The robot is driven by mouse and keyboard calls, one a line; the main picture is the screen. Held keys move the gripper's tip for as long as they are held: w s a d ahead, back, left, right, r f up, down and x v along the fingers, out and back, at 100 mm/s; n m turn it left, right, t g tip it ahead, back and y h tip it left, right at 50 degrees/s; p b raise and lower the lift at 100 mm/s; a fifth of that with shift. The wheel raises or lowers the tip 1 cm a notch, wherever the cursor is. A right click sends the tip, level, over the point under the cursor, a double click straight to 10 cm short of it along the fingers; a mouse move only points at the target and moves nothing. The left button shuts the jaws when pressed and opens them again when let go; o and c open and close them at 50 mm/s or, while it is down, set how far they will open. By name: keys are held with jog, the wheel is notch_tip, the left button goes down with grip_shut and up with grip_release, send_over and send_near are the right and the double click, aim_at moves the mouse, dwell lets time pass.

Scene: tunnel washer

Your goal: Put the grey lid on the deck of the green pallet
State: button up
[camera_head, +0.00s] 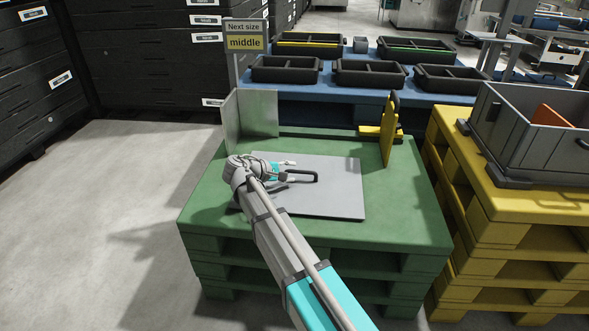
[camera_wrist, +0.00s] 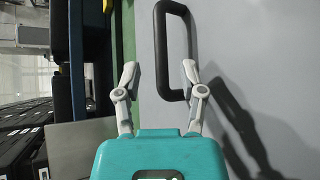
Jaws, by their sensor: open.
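The grey lid (camera_head: 335,200) is a flat square plate with a black loop handle (camera_head: 303,178). It appears to lie flat on the deck of the green pallet (camera_head: 405,215), and my arm covers its left part. My gripper (camera_head: 287,171) is open at the left end of the handle, above the lid. In the wrist view my two fingers (camera_wrist: 160,70) are spread, with the near end of the handle (camera_wrist: 170,95) seen between them. The grey lid (camera_wrist: 250,60) fills the right of that view. I cannot tell whether a finger touches the handle.
A metal corner guard (camera_head: 255,115) stands at the pallet's back left. A yellow upright piece with a black handle (camera_head: 389,135) stands at the back right. A yellow pallet (camera_head: 515,205) with a grey crate (camera_head: 550,145) is to the right. Black trays (camera_head: 370,75) sit on a blue surface behind.

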aim_at(333, 209)
jog(key=p+v, duration=0.2)
jog(key=v, duration=0.6)
jog(key=shift+d, duration=0.1)
dwell(0.3)
